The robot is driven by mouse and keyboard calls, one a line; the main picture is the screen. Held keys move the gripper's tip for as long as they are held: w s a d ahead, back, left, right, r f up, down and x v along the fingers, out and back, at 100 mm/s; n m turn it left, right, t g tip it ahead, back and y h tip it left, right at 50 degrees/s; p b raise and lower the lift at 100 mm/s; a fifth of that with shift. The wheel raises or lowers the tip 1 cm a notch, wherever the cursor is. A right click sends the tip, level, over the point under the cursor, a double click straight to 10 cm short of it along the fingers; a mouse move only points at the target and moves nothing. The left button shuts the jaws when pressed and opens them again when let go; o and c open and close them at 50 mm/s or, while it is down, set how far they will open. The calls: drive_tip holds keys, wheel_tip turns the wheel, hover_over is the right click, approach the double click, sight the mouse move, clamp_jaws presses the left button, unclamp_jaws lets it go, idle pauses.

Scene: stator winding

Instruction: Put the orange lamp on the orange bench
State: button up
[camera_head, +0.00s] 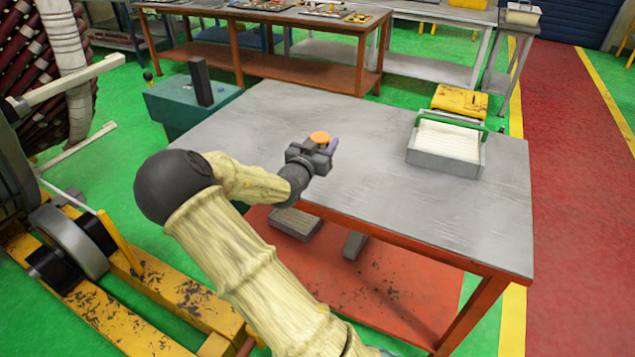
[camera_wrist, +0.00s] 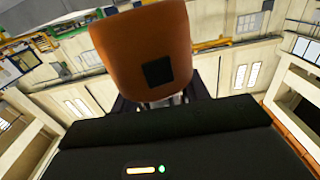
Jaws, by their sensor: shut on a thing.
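The orange lamp shows as a small orange disc (camera_head: 319,137) at my gripper (camera_head: 326,149) in the head view. In the wrist view it is a large orange body (camera_wrist: 140,42) with a dark square patch, held at the jaws (camera_wrist: 162,101). My gripper is shut on it. The jaws' contact with the lamp is mostly hidden. The near bench (camera_head: 370,150) has a bare grey top with an orange frame and lower shelf. My gripper appears over its left front part; the height above it is hard to tell. Another bench with orange legs (camera_head: 239,63) stands behind.
A grey tray (camera_head: 444,163) with a green handle stands on the near bench's right, with a yellow box (camera_head: 460,101) behind it. A teal cabinet (camera_head: 165,105) with a black post stands at the left. The far bench holds several tools. The near bench's middle is clear.

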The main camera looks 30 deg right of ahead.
wheel_tip(320, 180, down, 3)
drive_tip(key=shift+d+f, duration=0.1)
drive_tip(key=shift+a+f, duration=0.2)
drive_tip(key=shift+f, duration=0.15)
drive_tip(key=shift+f, duration=0.1)
drive_tip(key=shift+f, duration=2.2)
drive_tip(key=shift+f, duration=0.25)
drive_tip(key=o, duration=1.2)
drive_tip(key=shift+r, duration=0.1)
